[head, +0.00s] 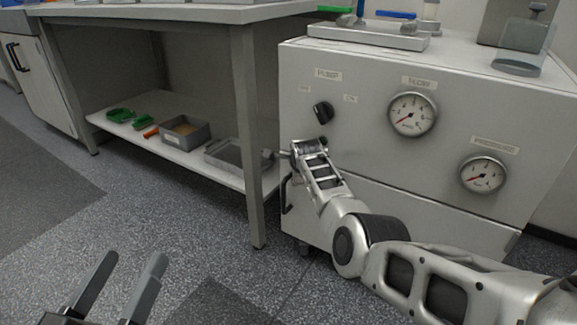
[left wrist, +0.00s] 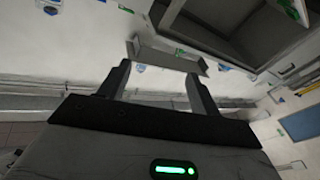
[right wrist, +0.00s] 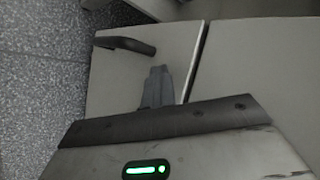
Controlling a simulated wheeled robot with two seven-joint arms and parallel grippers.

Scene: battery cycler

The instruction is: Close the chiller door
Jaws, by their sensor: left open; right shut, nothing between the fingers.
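The chiller (head: 350,165) is a large white cabinet at the right of the head view, with a pump knob and two gauges above a seam. Its door (head: 400,212) is the lower front panel; I cannot tell for sure whether it is ajar. A dark handle (head: 286,195) is at its left edge. In the right wrist view the handle (right wrist: 125,44) lies on a pale panel (right wrist: 115,75). My right gripper (right wrist: 158,75) is shut and empty close to that panel, beside the handle. My left gripper (head: 134,258) is open and empty above the floor, far from the door.
A grey bench (head: 238,100) stands left of the chiller, its leg close by. Its low shelf (head: 190,158) holds green items and grey trays. Small apparatus (head: 370,35) sits on the chiller top. The floor (head: 190,235) in front is clear.

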